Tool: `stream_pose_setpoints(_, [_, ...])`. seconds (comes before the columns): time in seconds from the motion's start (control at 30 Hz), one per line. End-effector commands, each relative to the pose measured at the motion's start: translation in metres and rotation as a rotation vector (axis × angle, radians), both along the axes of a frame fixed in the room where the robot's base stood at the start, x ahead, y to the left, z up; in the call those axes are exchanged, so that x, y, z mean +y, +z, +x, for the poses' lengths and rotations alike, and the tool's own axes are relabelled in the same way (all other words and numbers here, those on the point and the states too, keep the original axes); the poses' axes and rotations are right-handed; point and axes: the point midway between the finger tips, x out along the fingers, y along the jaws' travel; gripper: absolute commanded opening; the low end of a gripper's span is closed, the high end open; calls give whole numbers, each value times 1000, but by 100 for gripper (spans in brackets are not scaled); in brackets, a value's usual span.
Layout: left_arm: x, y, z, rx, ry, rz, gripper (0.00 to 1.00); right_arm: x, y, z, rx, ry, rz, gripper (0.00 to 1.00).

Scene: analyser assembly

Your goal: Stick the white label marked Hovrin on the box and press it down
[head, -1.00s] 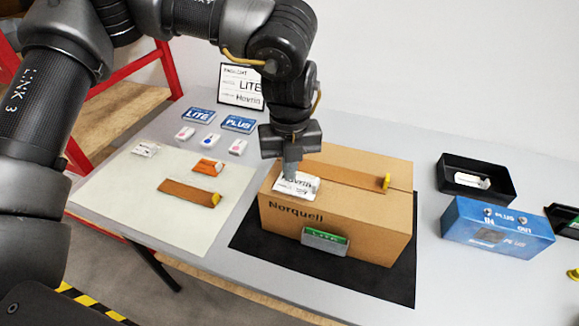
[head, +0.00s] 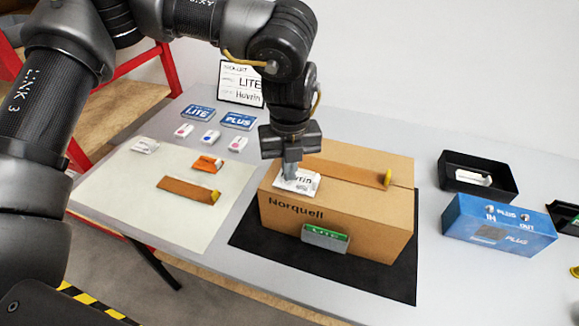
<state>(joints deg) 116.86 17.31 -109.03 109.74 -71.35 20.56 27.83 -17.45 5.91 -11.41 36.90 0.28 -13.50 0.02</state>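The white label (head: 301,184) lies on the left end of the top of the cardboard box (head: 335,222). Only the end of its printed name, "vrin", shows; my fingers hide the rest. My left gripper (head: 291,173) points straight down over the label's left part. Its fingers look closed together, with their tips at or touching the label. Whether they pinch an edge of it or only rest on it is hard to tell. The box is marked Norquell and has brown tape along its top. My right gripper is out of view.
The box stands on a black mat (head: 375,286). A green-and-grey LITE piece (head: 325,238) is at its front. A pale mat (head: 120,207) with strips and another label lies left. A blue PLUS box (head: 497,232) and black tray (head: 447,180) stand right.

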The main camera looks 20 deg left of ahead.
Motion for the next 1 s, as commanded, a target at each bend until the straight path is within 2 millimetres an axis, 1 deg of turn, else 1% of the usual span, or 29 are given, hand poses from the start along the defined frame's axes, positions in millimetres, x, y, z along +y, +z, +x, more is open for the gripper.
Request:
stream_pose_setpoints(0.17, [0,-3,0,0,0,0,0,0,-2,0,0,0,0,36])
stream_pose_setpoints(0.57, [0,-1,0,0,0,0,0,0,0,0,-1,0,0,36])
stream_pose_setpoints(0.67, [0,4,0,0,0,-1,0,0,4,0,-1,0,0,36])
stream_pose_setpoints(1.0, [0,33,0,0,0,-1,0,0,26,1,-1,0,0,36])
